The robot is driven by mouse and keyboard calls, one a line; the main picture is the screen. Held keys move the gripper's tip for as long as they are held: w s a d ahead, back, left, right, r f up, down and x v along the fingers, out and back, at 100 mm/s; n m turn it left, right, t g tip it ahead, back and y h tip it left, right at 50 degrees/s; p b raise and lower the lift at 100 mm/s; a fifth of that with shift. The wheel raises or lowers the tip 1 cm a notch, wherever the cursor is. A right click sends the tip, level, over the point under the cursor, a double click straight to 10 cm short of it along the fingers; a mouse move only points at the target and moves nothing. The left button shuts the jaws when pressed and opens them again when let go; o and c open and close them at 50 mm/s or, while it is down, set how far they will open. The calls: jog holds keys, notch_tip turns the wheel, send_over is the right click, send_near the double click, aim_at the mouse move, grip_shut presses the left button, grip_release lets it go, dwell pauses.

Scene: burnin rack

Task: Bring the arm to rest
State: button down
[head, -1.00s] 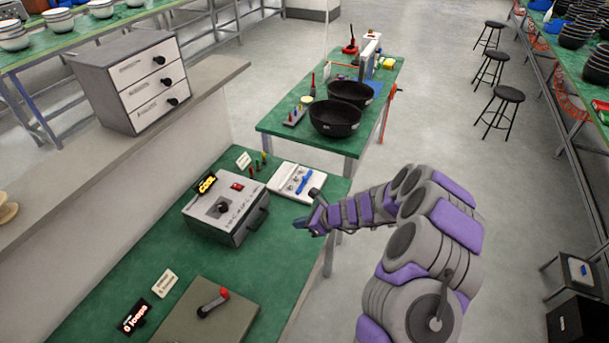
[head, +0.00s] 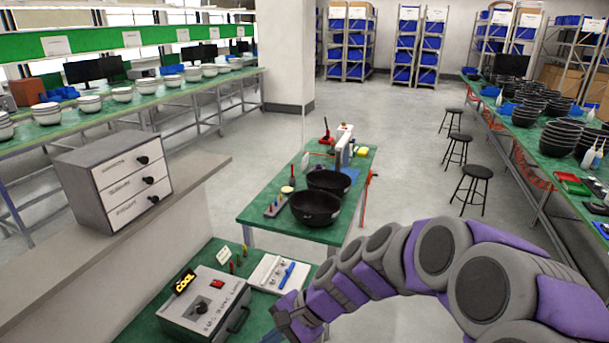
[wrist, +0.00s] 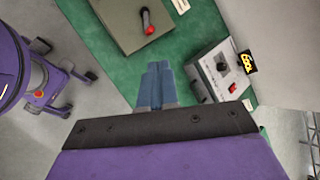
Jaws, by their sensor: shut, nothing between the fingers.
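My arm, purple and grey, reaches in from the lower right of the head view. Its end, my gripper (head: 290,322), is low in that view beside the grey control box (head: 208,305) with the "COOL" sign. In the wrist view my gripper (wrist: 155,75) shows two blue fingers side by side, closed together with nothing held. They are over the green bench top (wrist: 110,60). The lever box with a red-tipped handle (wrist: 146,22) lies beyond the fingertips, and the control box (wrist: 222,75) is to their right.
A white tray with a blue item (head: 285,273) lies near my gripper on the bench. A farther green table holds black bowls (head: 315,207). A three-drawer cabinet (head: 115,180) stands on the ledge at left. Open floor (head: 400,150) lies beyond, with black stools (head: 472,188) at right.

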jog(key=s+d+r+n+h, duration=0.1)
jog(key=s+d+n+h, duration=0.2)
jog(key=s+d, duration=0.8)
jog(key=s+d+r+n+h, duration=0.2)
jog(key=s+d+n+h, duration=0.2)
jog(key=s+d, duration=0.6)
jog(key=shift+s+d+r+h, duration=0.25)
jog(key=shift+s+d+h, duration=0.1)
jog(key=shift+s+h, duration=0.55)
jog(key=shift+s+a, duration=0.1)
